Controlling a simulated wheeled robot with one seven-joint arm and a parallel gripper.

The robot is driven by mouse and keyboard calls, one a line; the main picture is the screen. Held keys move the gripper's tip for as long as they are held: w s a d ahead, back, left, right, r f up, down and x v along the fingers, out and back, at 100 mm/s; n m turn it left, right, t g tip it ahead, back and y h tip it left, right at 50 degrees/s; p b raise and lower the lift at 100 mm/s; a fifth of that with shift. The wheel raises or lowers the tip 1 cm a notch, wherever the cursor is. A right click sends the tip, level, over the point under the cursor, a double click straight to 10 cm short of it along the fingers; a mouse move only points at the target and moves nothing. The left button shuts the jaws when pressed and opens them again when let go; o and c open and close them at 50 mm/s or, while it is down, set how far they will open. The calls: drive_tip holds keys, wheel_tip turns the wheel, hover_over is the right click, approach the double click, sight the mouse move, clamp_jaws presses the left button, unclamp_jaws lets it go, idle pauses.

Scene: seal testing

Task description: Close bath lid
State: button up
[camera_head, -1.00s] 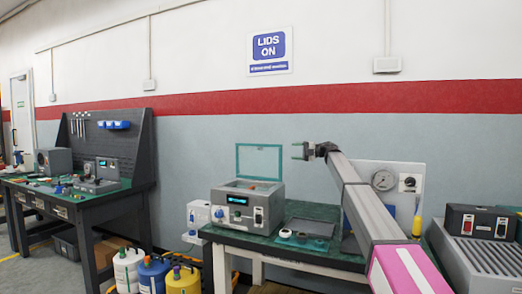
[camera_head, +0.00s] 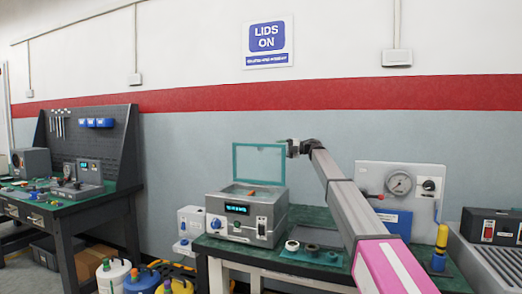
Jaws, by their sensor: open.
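The bath (camera_head: 236,213) is a grey box with a blue display and a knob on its front. It stands on the left part of the green-topped table. Its lid (camera_head: 259,164) is a clear panel with a teal frame, standing upright at the back of the bath. A small orange-brown item shows at the bath's top opening. My gripper (camera_head: 289,148) is open at the lid's upper right corner, at the end of my arm reaching in from the lower right. I cannot tell whether it touches the lid.
Small round parts and a dark tray (camera_head: 318,238) lie right of the bath. A gauge panel (camera_head: 399,186) stands behind my arm. A yellow-handled tool (camera_head: 440,240) and a grey ribbed unit (camera_head: 490,250) are at the right. Another workbench (camera_head: 60,205) stands at the left.

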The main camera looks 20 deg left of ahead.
sight(262, 148)
drive_tip(key=x, duration=0.9)
clamp_jaws()
drive_tip(key=shift+s, duration=0.1)
